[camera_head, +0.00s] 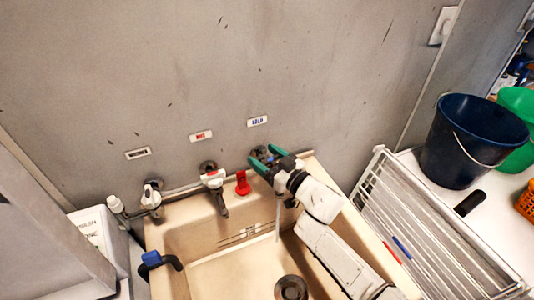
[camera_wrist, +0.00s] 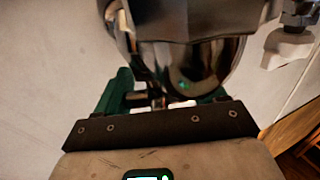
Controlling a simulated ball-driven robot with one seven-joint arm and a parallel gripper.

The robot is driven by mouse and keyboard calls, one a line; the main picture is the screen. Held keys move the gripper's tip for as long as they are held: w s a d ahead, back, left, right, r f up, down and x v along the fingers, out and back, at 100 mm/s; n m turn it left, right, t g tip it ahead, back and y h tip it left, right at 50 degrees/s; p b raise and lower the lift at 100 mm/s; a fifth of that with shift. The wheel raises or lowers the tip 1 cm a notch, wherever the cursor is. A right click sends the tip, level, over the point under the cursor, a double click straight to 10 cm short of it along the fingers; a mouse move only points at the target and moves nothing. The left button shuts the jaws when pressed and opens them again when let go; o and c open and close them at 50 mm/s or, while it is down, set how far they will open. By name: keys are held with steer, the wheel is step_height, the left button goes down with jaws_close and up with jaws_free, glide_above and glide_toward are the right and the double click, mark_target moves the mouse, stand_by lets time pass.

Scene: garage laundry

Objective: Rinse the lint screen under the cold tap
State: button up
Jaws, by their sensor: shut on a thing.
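My gripper (camera_head: 267,158), with green fingers, is at the wall just below the COLD label (camera_head: 257,121). It is shut on the cold tap (camera_head: 259,153), which it mostly hides. In the wrist view the green fingers (camera_wrist: 160,98) close around part of the glossy metal tap (camera_wrist: 190,62). A thin pale vertical streak (camera_head: 277,218), which looks like running water, drops below my gripper into the beige sink (camera_head: 205,255). A thin lined patch (camera_head: 245,235) shows inside the sink at its back wall; I cannot tell whether it is the lint screen.
The hot tap (camera_head: 213,180) and a red fitting (camera_head: 242,183) are left of my gripper. A blue-handled valve (camera_head: 160,260) is at the sink's left rim. A white wire rack (camera_head: 420,235) and dark blue bucket (camera_head: 470,140) stand right. A dark drain (camera_head: 291,287) shows below.

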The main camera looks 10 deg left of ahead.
steer(key=shift+s+a+f+n+g+y+b, duration=0.15)
steer(key=shift+n+g+y+b, duration=0.5)
steer(key=shift+g, duration=0.25)
steer(key=o, duration=1)
steer(key=shift+o, duration=0.2)
steer(key=shift+s+d, duration=0.1)
steer(key=shift+d, duration=0.4)
steer(key=p+v, duration=0.1)
steer(key=v, duration=0.9)
steer(key=shift+a, duration=0.1)
